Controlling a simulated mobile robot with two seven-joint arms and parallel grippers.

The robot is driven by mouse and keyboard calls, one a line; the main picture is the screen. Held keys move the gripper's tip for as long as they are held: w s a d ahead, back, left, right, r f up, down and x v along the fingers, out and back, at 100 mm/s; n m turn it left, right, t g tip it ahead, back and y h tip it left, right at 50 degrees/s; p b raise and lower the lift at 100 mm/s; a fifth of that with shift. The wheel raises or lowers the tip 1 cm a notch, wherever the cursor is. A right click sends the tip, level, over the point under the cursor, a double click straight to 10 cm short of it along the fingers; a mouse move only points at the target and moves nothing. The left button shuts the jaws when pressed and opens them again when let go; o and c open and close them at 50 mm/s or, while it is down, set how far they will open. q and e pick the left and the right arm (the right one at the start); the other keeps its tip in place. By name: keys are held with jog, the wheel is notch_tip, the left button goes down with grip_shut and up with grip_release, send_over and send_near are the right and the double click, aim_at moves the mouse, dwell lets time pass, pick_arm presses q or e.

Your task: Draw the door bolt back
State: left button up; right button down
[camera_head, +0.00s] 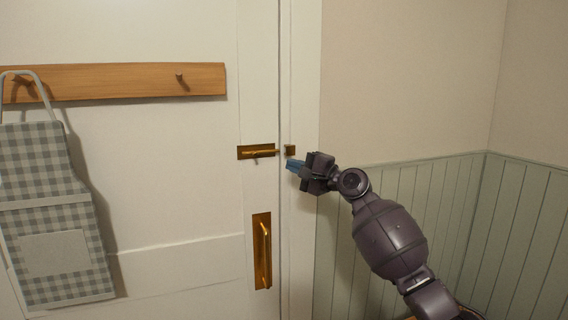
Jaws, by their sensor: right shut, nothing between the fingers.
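A brass door bolt (262,152) is mounted on the white door near its right edge. Its rod lies level, with a small knob hanging below it. A small brass keeper (290,150) sits on the frame to the right. The rod's right end lies near the door edge; a small gap seems to show between it and the keeper. My right gripper (292,165) is shut and empty, its blue fingertips just below the keeper and to the right of the bolt knob. I cannot tell whether the fingertips touch the frame. My left gripper is out of view.
A brass pull handle (262,250) is on the door below the bolt. A wooden peg rail (120,82) with a checked apron (55,215) is at the left. Green panelling (440,215) covers the lower wall at right.

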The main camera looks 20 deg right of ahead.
jog(key=shift+b+v, duration=0.3)
jog(key=shift+v, duration=2.4)
